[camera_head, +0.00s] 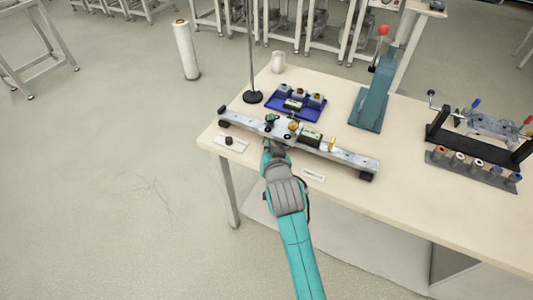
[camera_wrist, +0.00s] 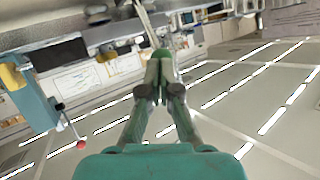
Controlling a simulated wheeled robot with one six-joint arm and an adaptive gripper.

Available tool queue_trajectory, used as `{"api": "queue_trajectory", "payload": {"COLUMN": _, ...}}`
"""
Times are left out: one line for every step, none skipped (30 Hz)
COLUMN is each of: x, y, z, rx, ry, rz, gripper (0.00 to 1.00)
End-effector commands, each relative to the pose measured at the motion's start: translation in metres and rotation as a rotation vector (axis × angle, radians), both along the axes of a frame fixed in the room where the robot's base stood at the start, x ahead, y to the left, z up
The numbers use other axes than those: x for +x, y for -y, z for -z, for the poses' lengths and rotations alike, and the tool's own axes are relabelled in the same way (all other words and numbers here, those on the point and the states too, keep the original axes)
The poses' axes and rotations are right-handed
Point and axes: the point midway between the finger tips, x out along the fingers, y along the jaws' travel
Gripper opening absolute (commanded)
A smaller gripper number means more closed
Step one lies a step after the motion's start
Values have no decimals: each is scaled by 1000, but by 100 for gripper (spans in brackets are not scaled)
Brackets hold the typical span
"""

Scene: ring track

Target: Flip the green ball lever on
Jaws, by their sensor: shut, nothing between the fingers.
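The green ball lever (camera_head: 271,119) stands on a silver rail fixture (camera_head: 345,156) near the front edge of the table. Its small dark green ball shows just above my gripper (camera_head: 269,145) in the head view. In the wrist view, the green ball (camera_wrist: 163,54) is right beyond the tips of my gripper (camera_wrist: 160,68), partly hidden by them. My gripper is shut and empty, with its fingertips together, at the near side of the rail. I cannot tell whether the tips touch the lever, nor clearly which way the lever leans.
A blue tray (camera_head: 303,115) with small parts lies behind the rail. A thin black stand (camera_head: 253,97) and a white cup (camera_head: 278,62) are behind left. A teal press (camera_head: 372,100) with a red ball handle stands right. A black clamp fixture (camera_head: 460,142) is farther right.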

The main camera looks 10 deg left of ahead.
Motion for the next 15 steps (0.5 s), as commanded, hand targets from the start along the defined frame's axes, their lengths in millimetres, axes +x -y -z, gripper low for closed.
{"api": "queue_trajectory", "payload": {"x": 4, "y": 2, "z": -4, "rx": 11, "ry": -25, "rz": 2, "gripper": 0}}
{"api": "queue_trajectory", "payload": {"x": 6, "y": 2, "z": -5, "rx": 18, "ry": -44, "rz": 2, "gripper": 0}}
{"api": "queue_trajectory", "payload": {"x": 9, "y": 3, "z": -7, "rx": 29, "ry": -70, "rz": 1, "gripper": 0}}
{"api": "queue_trajectory", "payload": {"x": 11, "y": 4, "z": -8, "rx": 36, "ry": -92, "rz": 2, "gripper": 0}}
{"api": "queue_trajectory", "payload": {"x": 14, "y": 5, "z": -9, "rx": 44, "ry": -114, "rz": 2, "gripper": 0}}
{"api": "queue_trajectory", "payload": {"x": 17, "y": 6, "z": -9, "rx": 53, "ry": -143, "rz": 2, "gripper": 0}}
{"api": "queue_trajectory", "payload": {"x": 19, "y": 7, "z": -10, "rx": 62, "ry": -166, "rz": 2, "gripper": 0}}
{"api": "queue_trajectory", "payload": {"x": 21, "y": 8, "z": -11, "rx": 68, "ry": -187, "rz": 1, "gripper": 0}}
{"api": "queue_trajectory", "payload": {"x": 24, "y": 9, "z": -12, "rx": 78, "ry": -214, "rz": 1, "gripper": 0}}
{"api": "queue_trajectory", "payload": {"x": 26, "y": 10, "z": -13, "rx": 84, "ry": -231, "rz": 1, "gripper": 0}}
{"api": "queue_trajectory", "payload": {"x": 27, "y": 10, "z": -13, "rx": 92, "ry": -252, "rz": 1, "gripper": 0}}
{"api": "queue_trajectory", "payload": {"x": 30, "y": 11, "z": -13, "rx": 100, "ry": -275, "rz": 1, "gripper": 0}}
{"api": "queue_trajectory", "payload": {"x": 32, "y": 12, "z": -13, "rx": 106, "ry": -292, "rz": 1, "gripper": 0}}
{"api": "queue_trajectory", "payload": {"x": 33, "y": 12, "z": -13, "rx": 113, "ry": -309, "rz": 1, "gripper": 0}}
{"api": "queue_trajectory", "payload": {"x": 34, "y": 13, "z": -12, "rx": 112, "ry": -311, "rz": 1, "gripper": 0}}
